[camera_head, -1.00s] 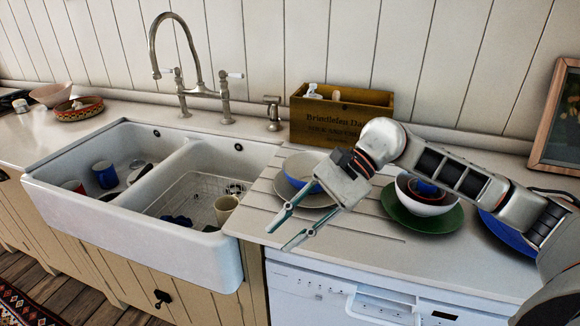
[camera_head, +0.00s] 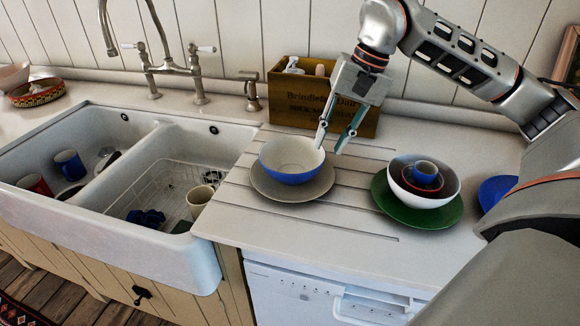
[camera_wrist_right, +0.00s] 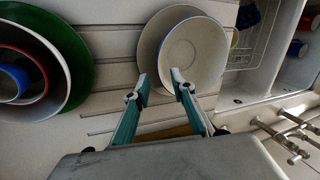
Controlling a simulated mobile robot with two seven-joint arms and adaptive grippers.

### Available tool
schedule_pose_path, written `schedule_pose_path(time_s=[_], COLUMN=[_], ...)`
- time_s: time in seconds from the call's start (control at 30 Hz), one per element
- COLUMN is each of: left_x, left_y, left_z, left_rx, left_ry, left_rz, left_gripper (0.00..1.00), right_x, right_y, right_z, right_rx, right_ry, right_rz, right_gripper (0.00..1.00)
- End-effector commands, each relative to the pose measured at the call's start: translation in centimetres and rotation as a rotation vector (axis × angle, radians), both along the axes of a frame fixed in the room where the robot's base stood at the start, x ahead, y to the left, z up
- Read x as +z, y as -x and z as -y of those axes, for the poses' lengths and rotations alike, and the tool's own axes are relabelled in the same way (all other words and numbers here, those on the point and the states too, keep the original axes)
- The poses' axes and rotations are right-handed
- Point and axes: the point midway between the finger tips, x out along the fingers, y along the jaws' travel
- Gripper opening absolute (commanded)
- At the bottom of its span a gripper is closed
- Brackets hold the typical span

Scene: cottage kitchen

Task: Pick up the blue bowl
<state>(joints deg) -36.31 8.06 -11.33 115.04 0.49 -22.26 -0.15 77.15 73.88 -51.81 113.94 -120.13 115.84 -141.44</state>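The blue bowl (camera_head: 291,159), blue outside and pale inside, sits upright on a grey plate (camera_head: 264,187) on the grooved counter beside the sink. It also shows in the right wrist view (camera_wrist_right: 193,55), beyond the fingertips. My right gripper (camera_head: 331,139) is open and empty, pointing down at the bowl's right back rim. In the right wrist view its two fingers (camera_wrist_right: 158,82) are spread, one tip by the bowl's near rim and one overlapping it. I cannot tell whether they touch. My left gripper is not in view.
A green plate (camera_head: 397,210) holds a white bowl (camera_head: 447,196) with smaller dishes inside, right of the blue bowl. A wooden box (camera_head: 291,108) stands behind. The double sink (camera_head: 219,262) with mugs lies left. The counter's front (camera_head: 290,229) is clear.

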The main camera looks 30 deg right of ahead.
Motion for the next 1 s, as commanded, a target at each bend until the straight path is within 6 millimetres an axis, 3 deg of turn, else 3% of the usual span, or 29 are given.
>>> schedule_pose_path(time_s=[0.4, 0.6, 0.63, 0.7, 0.73, 1.0], left_x=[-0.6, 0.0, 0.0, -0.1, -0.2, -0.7], left_y=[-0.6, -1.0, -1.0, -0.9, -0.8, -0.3], left_z=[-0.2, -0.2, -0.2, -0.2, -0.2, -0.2], left_rx=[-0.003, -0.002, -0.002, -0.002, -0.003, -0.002], left_ry=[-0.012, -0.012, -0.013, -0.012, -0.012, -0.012], left_rz=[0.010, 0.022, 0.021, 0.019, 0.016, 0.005], left_gripper=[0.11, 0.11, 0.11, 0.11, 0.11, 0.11], right_x=[-4.8, -4.7, -4.7, -4.7, -4.7, -4.7], right_y=[-0.5, -0.6, -0.6, -0.6, -0.6, -0.6], right_z=[-1.2, -1.2, -1.2, -1.2, -1.2, -1.2], right_rx=[0.002, 0.001, 0.001, 0.001, 0.001, 0.001], right_ry=[-0.001, -0.001, -0.001, -0.001, -0.001, -0.002], right_rz=[-0.001, 0.002, 0.002, 0.002, 0.002, 0.003], right_gripper=[0.24, 0.24, 0.22, 0.04, 0.00, 0.00])
